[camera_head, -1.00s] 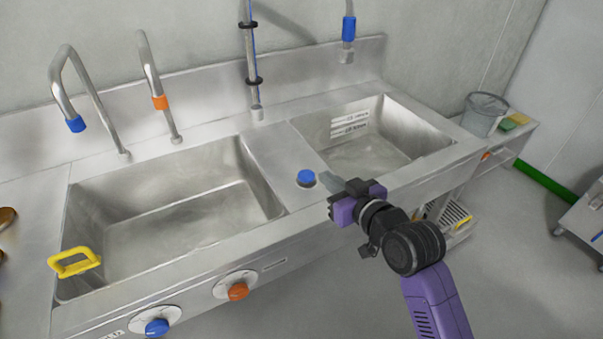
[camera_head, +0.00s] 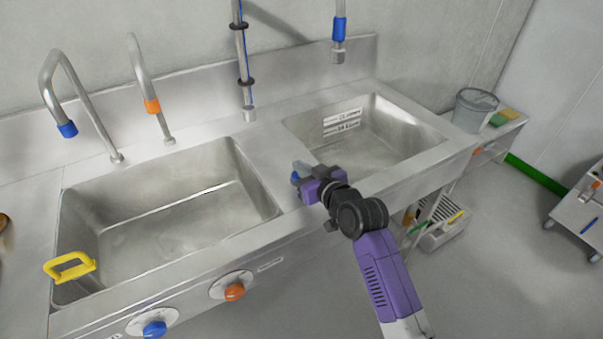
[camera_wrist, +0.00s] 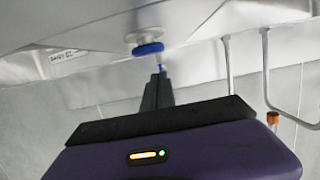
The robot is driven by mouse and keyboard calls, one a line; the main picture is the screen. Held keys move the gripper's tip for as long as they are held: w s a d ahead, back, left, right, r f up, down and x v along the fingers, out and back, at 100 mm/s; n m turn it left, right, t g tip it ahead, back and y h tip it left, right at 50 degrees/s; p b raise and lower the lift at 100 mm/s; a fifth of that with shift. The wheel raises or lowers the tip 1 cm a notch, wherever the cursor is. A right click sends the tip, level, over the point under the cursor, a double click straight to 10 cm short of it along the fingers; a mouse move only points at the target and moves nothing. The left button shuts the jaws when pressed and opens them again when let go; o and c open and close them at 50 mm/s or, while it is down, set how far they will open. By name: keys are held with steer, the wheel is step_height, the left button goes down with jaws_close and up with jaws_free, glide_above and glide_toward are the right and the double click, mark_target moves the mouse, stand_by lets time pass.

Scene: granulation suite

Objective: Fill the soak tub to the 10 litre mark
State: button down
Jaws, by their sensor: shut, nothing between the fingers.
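A blue push knob (camera_head: 295,178) stands on the deck between the two basins, partly hidden by my gripper. My gripper (camera_head: 302,166) is shut and empty, its fingertips right at the knob. In the wrist view the fingertips (camera_wrist: 160,70) lie close to the blue knob (camera_wrist: 148,48); contact is unclear.
The left basin (camera_head: 165,215) has a yellow handle (camera_head: 70,266) at its corner. Blue (camera_head: 154,329) and orange (camera_head: 234,291) dials sit on the front panel. Two bent taps stand behind it. A grey bucket (camera_head: 474,110) is at the right end.

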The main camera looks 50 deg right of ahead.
steer(key=shift+f, duration=1.25)
steer(key=shift+s, duration=0.1)
step_height(320, 180, down, 2)
steer(key=shift+f+b, duration=0.2)
steer(key=shift+b, duration=0.8)
steer(key=shift+s+f, duration=0.1)
steer(key=shift+f, duration=0.15)
steer(key=shift+s+f, duration=0.1)
steer(key=shift+f, duration=0.05)
stand_by(4.3)
steer(key=r+p, duration=0.3)
steer(key=r, duration=0.2)
steer(key=shift+w+r, duration=0.1)
steer(key=shift+w, duration=0.1)
steer(key=v, duration=1)
steer(key=shift+r+b, duration=0.35)
steer(key=shift+b, duration=0.05)
